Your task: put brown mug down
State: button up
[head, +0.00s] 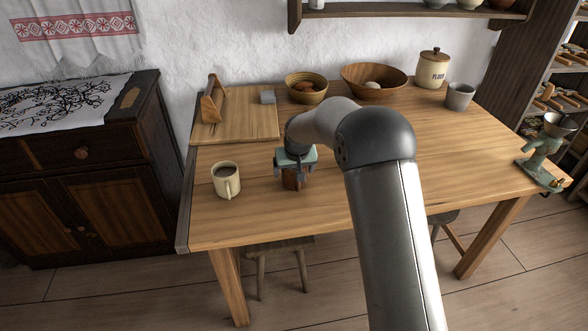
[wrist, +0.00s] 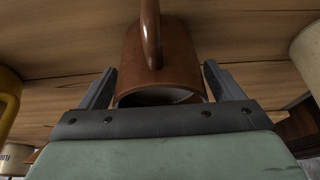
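The brown mug (head: 291,179) is at the front part of the wooden table, below my gripper (head: 295,172) in the head view. In the wrist view the brown mug (wrist: 162,60) is between the two fingers of my gripper (wrist: 160,80), with its rim toward the palm and its handle toward the top of the picture. The fingers flank the mug closely. I cannot tell whether they press on it or stand slightly apart. The mug's base is at or very near the tabletop; contact is not clear.
A cream mug (head: 227,181) with dark contents stands to the left on the table (head: 330,205). A wooden board (head: 240,123), bowls (head: 373,90), a flour jar (head: 432,70) and a grey cup (head: 459,96) are farther back. A grinder (head: 543,155) is at the right edge. The table's right-middle is clear.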

jog(key=shift+r, duration=0.5)
jog(key=v, duration=1.1)
jog(key=shift+s+r, duration=0.2)
jog(key=s+d+r+m+g+h, duration=0.1)
jog(key=s+d, duration=0.6)
jog(key=s, duration=0.3)
jog(key=s+d+m+g, duration=0.1)
jog(key=s+d, duration=0.5)
jog(key=s, duration=0.4)
jog(key=s+d+f+g, duration=0.1)
jog(key=s+d+f, duration=0.1)
jog(key=s, duration=0.7)
jog(key=s+d+f+g, duration=0.1)
jog(key=s+d+f, duration=0.1)
jog(key=s, duration=0.7)
jog(key=shift+d+m, duration=0.4)
jog(key=shift+d, duration=0.3)
jog(key=shift+s, duration=0.1)
jog(key=r+p, duration=0.4)
jog(key=r, duration=0.1)
jog(key=shift+a, duration=0.3)
